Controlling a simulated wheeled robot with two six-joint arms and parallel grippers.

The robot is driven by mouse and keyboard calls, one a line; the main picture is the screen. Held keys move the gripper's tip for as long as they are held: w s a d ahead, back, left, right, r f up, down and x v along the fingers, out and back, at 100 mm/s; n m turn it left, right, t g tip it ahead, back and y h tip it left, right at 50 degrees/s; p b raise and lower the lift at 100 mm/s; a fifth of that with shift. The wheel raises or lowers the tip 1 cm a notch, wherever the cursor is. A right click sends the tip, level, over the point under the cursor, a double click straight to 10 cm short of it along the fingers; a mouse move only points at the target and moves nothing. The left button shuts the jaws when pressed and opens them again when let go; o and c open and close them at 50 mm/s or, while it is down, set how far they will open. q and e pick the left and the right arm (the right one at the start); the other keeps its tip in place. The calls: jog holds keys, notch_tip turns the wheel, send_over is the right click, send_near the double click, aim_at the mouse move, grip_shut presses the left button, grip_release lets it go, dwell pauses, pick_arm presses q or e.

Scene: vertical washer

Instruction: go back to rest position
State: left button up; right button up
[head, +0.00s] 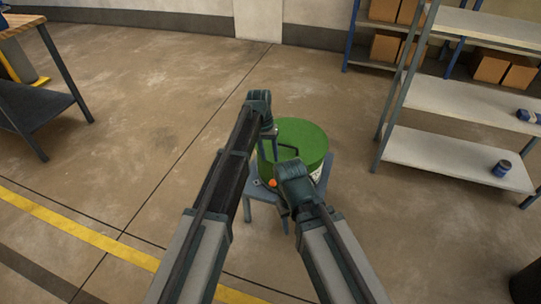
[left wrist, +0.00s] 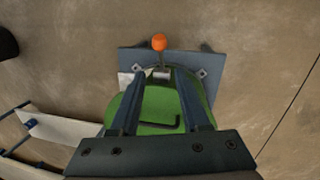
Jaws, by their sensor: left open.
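The washer stands near the centre of the head view, with a round green top (head: 302,140) and a dark bent handle (head: 288,150). An orange knob (head: 272,183) shows at its near side, also in the left wrist view (left wrist: 158,42). My left gripper (left wrist: 160,74) is open, its two fingers apart over the green top (left wrist: 155,108), with the handle (left wrist: 163,124) showing between them. I cannot tell whether the fingers touch anything. In the head view, my left arm reaches to the washer's left side. My right arm's wrist is in front of the washer; its fingers are hidden.
The washer sits on a blue-grey stand (head: 260,190). A workbench (head: 38,105) is at the far left. The floor between the washer and the workbench is clear.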

pick_arm(q)
jog(key=s+a+r+y+p, duration=0.1)
jog(key=s+a+r+p, duration=0.1)
jog(key=s+r+p, duration=1)
jog(key=s+a+r+m+t+y+p, duration=0.1)
jog(key=s+a+r+p, duration=0.1)
jog(key=s+r+p, duration=1)
jog(key=s+p, duration=0.1)
jog(key=s, duration=0.2)
jog(key=shift+s+a+r+y, duration=0.15)
jog(key=shift+s+r+y, duration=0.25)
jog(key=shift+c, duration=0.3)
